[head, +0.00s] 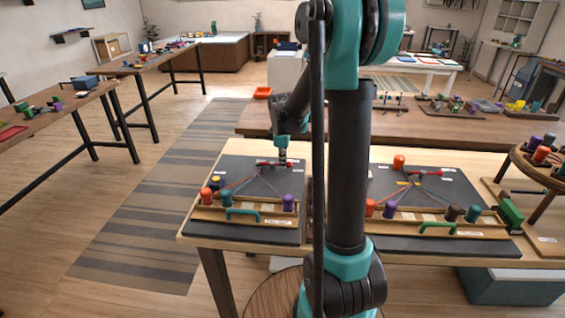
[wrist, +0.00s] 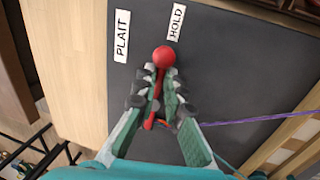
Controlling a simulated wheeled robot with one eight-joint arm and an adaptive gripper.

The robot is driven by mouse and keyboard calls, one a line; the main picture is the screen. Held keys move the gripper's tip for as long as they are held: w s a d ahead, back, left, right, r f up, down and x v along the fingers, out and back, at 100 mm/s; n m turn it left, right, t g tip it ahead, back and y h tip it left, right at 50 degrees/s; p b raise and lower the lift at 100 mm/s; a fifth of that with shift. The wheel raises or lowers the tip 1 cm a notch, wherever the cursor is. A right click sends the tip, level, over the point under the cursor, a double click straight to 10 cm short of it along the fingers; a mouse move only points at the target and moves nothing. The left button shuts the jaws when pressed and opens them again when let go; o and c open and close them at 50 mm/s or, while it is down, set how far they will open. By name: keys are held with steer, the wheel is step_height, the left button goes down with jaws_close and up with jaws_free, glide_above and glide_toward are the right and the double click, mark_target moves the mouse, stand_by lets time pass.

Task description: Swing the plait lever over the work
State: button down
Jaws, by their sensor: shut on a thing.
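The red plait lever (head: 266,163) lies at the back of the left braiding board (head: 245,178). In the wrist view its round red knob (wrist: 164,57) sticks out past my fingertips, close to the HOLD label (wrist: 176,22). The PLAIT label (wrist: 122,36) is to the left of it. My gripper (head: 283,157) is over the lever. In the wrist view, my gripper (wrist: 162,80) is shut on the lever's shaft, with a finger on each side. The fingers hide part of the shaft. A purple cord (wrist: 258,118) runs off to the right.
Orange (head: 206,196), teal (head: 225,198) and purple (head: 288,202) bobbins stand in the left board's front rack, cords running back. A second board with its own red lever (head: 430,172) lies right of my arm. Dark mat around the lever is clear.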

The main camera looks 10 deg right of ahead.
steer(key=shift+w, duration=0.1)
stand_by(0.3)
steer(key=c, duration=1.6)
jaws_free()
step_height(320, 180, up, 12)
steer(key=s, duration=0.2)
steer(key=shift+a, duration=0.3)
steer(key=shift+s+f, duration=0.1)
steer(key=shift+s, duration=0.05)
